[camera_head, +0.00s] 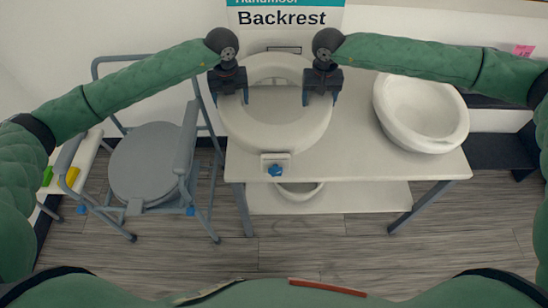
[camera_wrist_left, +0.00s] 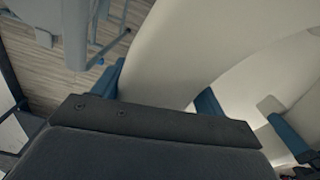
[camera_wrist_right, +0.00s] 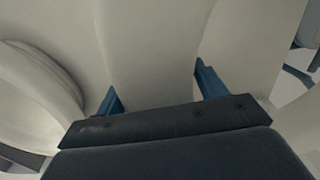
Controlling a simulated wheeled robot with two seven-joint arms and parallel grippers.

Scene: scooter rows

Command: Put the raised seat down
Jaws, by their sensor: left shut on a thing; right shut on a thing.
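The raised seat (camera_head: 272,137) is a thick white ring with a front bracket and blue knob (camera_head: 276,170). It is over the left part of the white table (camera_head: 350,170); I cannot tell whether it touches the top. My left gripper (camera_head: 230,97) is shut on its left rim, which also shows between the fingers in the left wrist view (camera_wrist_left: 175,50). My right gripper (camera_head: 321,98) is shut on its right rim, seen between the fingers in the right wrist view (camera_wrist_right: 150,50). The grippers cover parts of both rims.
A white basin-like seat (camera_head: 425,112) sits on the table's right. A grey commode chair (camera_head: 150,160) stands left of the table. A white rounded thing (camera_head: 299,191) is on the lower shelf. A "Backrest" sign (camera_head: 283,18) is behind. The table's front middle is bare.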

